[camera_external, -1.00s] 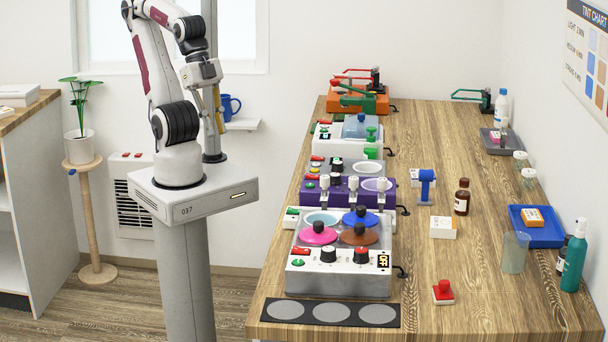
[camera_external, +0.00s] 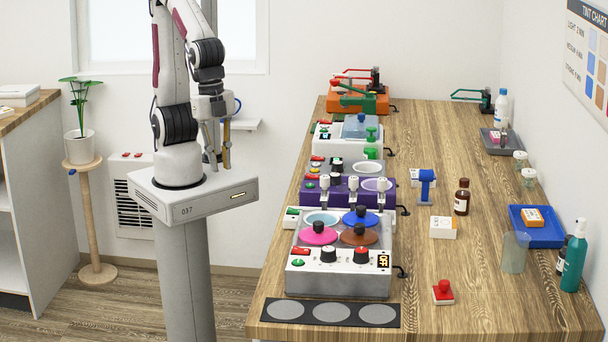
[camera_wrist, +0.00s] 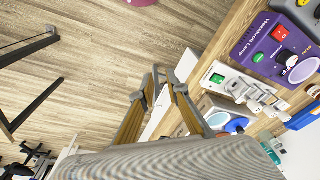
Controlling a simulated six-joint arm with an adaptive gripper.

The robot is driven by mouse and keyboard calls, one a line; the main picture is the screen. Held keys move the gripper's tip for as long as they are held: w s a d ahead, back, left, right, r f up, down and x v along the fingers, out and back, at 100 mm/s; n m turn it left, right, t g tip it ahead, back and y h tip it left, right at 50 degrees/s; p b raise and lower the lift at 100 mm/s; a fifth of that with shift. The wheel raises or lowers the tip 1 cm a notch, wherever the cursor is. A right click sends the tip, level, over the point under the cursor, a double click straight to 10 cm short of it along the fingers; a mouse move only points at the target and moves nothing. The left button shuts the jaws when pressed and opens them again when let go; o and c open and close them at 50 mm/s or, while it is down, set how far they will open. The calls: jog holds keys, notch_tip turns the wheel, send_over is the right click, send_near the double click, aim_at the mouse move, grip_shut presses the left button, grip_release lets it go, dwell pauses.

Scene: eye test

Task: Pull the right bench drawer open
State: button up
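The wooden bench (camera_external: 440,270) runs along the right in the external view, and its front with the drawers is hidden there. In the wrist view the bench edge (camera_wrist: 226,40) crosses the upper right. Pale panels (camera_wrist: 157,113) show below it, partly behind my fingers; I cannot tell whether one is the right drawer's front. No handle can be made out. My gripper (camera_external: 218,166) hangs fingers down beside my own column, left of the bench and clear of it. In the wrist view its two tan fingers (camera_wrist: 167,82) stand apart with nothing between them.
Near the bench edge stand a purple lamp unit (camera_external: 335,190) and a grey station with coloured lids (camera_external: 338,286). A plant stand (camera_external: 91,220) and a cabinet (camera_external: 40,190) are at the left. Floor between column and bench is clear.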

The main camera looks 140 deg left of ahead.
jog(key=w+d+f+m, duration=0.3)
jog(key=w+f, duration=0.5)
jog(key=w, duration=0.3)
jog(key=w+d+f+m+y, duration=0.1)
jog(key=w+d+f+m, duration=0.2)
jog(key=w+d+f, duration=0.3)
jog(key=w+f, duration=0.3)
jog(key=w, duration=0.3)
jog(key=shift+d+f+m, duration=0.15)
jog(key=shift+d+m, duration=0.05)
jog(key=shift+m, duration=0.1)
jog(key=shift+f, duration=0.1)
jog(key=shift+w+a+f, duration=0.2)
jog(key=shift+f, duration=1.05)
jog(key=shift+w+a+f, duration=0.15)
jog(key=shift+f, duration=1.1)
jog(key=shift+w+a+f, duration=0.2)
jog(key=shift+f, duration=1.05)
grip_shut()
